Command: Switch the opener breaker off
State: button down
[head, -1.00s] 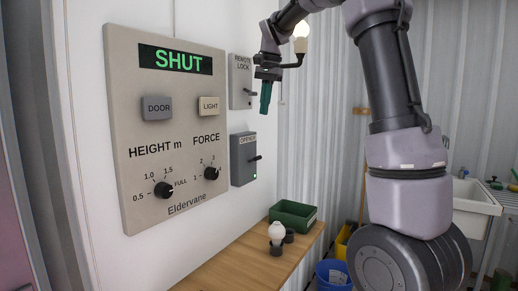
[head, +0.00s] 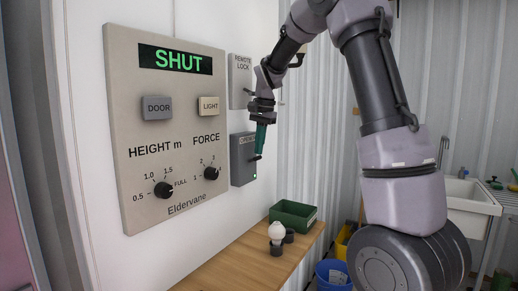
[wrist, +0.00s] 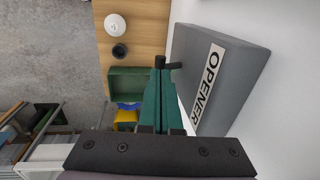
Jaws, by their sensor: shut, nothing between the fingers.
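The opener breaker is a grey box (head: 241,172) on the white wall, right of the control panel. In the wrist view the box (wrist: 225,70) shows its OPENER label, and its dark lever (wrist: 166,64) sticks out from the side.
The control panel (head: 180,125) reads SHUT and has buttons and knobs. The remote lock box (head: 240,80) is above the breaker. Below are a wooden bench (head: 240,255), a green bin (head: 293,215) and a white bulb (head: 277,233). A sink (head: 470,195) stands at right.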

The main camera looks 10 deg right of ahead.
jog(key=shift+f, duration=0.3)
jog(key=shift+s+d+f+t+y, duration=0.2)
jog(key=shift+t+y, duration=0.3)
jog(key=shift+s+d+f+t+y, duration=0.3)
jog(key=shift+f, duration=0.35)
jog(key=shift+s+d+f+t+y, duration=0.25)
jog(key=shift+f+t+y, duration=0.05)
jog(key=shift+f, duration=0.3)
jog(key=shift+r, duration=0.1)
jog(key=shift+r, duration=0.75)
